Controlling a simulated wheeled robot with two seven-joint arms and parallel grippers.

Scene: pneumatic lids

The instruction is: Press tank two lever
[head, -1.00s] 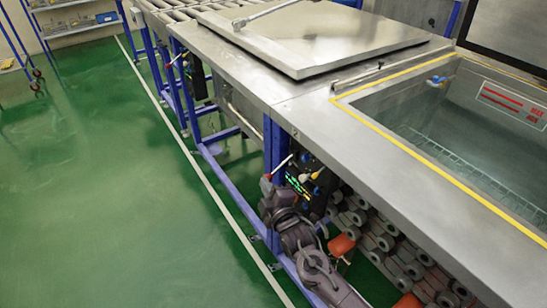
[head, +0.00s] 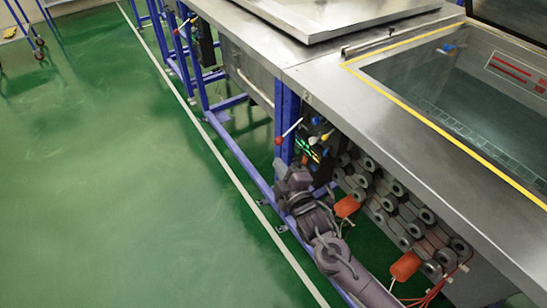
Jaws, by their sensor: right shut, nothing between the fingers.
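A lever with a red knob (head: 278,140) and a thin pale rod sticks out to the left beside the blue post, below the steel bench top. My right gripper (head: 281,167) is shut and empty just below the red knob, with a small gap seeming to lie between them. A second lever with a red knob (head: 180,29) shows farther back along the bench. A flat steel lid (head: 335,15) lies on the bench at the top. In front of it is an open tank (head: 440,75) with a yellow-edged rim. My left gripper is out of view.
Valves with a yellow knob (head: 325,138) sit right of the near lever. Grey rollers or cylinders and orange parts (head: 405,266) fill the space under the bench, close to my right arm.

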